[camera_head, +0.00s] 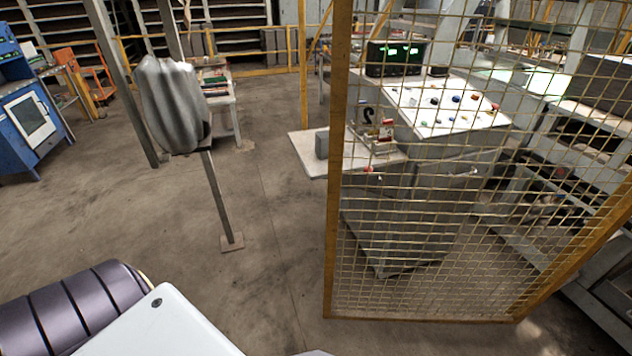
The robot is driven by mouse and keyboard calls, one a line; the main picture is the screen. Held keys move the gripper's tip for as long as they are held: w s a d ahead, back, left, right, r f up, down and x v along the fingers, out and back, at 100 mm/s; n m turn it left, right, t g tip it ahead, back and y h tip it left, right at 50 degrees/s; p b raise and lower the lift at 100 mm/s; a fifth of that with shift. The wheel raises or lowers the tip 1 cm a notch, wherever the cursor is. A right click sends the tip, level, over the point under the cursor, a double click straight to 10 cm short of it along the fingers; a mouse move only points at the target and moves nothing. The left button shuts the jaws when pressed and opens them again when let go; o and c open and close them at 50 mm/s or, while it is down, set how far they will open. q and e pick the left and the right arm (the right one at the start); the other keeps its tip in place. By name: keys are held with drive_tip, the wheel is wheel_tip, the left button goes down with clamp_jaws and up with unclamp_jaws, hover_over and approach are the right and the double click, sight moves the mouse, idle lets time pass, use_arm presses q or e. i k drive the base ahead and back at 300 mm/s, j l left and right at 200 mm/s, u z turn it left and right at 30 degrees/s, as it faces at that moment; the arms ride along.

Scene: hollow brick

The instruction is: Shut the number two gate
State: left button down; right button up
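A yellow-framed wire mesh gate (337,200) fills the right side of the head view. Its near upright and bottom rail show; its top runs out of the picture. No latch or handle is clear. The floor left of the upright is open, with no post touching it there. Neither gripper is in view; only parts of my own arm show at the bottom left.
A control desk (445,110) with coloured buttons stands behind the mesh. A grey covered post (172,105) stands on the floor left of centre. A blue cabinet (30,120) is at the far left. Yellow railings (265,71) and shelves are at the back. The middle floor is clear.

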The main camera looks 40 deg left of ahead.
sight(367, 116)
drive_tip(key=i+j, duration=0.1)
drive_tip(key=j, duration=1.5)
drive_tip(key=i+z, duration=0.05)
